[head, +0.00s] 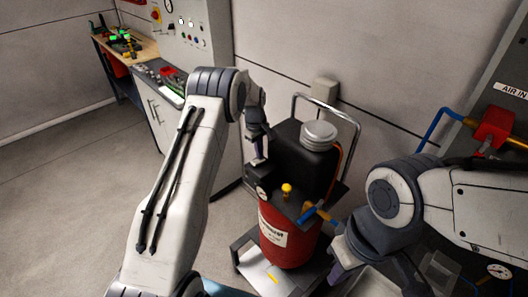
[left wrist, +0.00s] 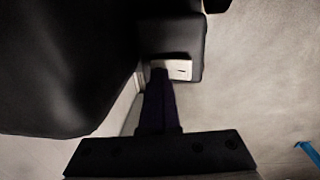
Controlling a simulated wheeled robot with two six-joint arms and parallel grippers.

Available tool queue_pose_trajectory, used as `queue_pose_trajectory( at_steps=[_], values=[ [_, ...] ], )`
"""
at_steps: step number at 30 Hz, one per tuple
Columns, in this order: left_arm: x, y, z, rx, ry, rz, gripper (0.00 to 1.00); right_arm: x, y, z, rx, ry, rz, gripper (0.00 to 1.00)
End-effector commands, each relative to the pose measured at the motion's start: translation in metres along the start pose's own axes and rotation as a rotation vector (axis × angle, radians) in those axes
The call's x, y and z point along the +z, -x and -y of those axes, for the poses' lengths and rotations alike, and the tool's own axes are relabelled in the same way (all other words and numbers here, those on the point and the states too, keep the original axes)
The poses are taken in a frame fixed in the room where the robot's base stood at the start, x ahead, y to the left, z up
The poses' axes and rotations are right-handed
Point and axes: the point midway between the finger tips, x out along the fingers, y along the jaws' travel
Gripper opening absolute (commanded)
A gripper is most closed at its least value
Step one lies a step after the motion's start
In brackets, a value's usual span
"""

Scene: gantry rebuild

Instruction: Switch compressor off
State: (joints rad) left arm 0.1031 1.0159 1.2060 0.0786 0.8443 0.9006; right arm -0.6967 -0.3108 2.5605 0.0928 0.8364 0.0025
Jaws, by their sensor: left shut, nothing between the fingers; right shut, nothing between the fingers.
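The compressor has a red tank (head: 285,240) with a pale label, a black motor housing (head: 305,165) with a silver cap, and a chrome handle. My left gripper (head: 258,166) is at the left side of the black housing, shut, its tips partly hard to see. In the left wrist view, my left gripper's shut fingers (left wrist: 160,75) reach a pale plate (left wrist: 181,70) on a small black box (left wrist: 176,35); they overlap it, and I cannot tell whether they touch. The switch's position cannot be made out. My right gripper (head: 338,272) is shut, low in front of the tank's right side.
The tank has a gauge (head: 262,193), a yellow knob (head: 287,189) and a blue-handled valve (head: 318,215). A red air-inlet valve (head: 493,124) with blue hose is at the right. A control cabinet (head: 186,40) and workbench (head: 145,50) stand back left. The floor at left is clear.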

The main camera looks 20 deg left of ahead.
Motion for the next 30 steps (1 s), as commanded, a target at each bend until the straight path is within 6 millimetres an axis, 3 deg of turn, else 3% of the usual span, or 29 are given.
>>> queue_pose_trajectory(
  at_steps=[15, 25, 30],
  values=[
    [0.000, 0.002, 0.016, -0.006, -0.001, 0.000, 0.00, 0.000, 0.002, 0.000, 0.000, 0.000, 0.000, 0.00],
    [-0.001, 0.004, 0.016, -0.003, -0.002, -0.001, 0.00, 0.000, 0.002, 0.000, 0.000, 0.000, 0.000, 0.00],
    [-0.001, 0.017, 0.016, -0.002, -0.001, -0.002, 0.00, -0.001, 0.011, 0.001, 0.000, 0.000, 0.000, 0.00]
  ],
)
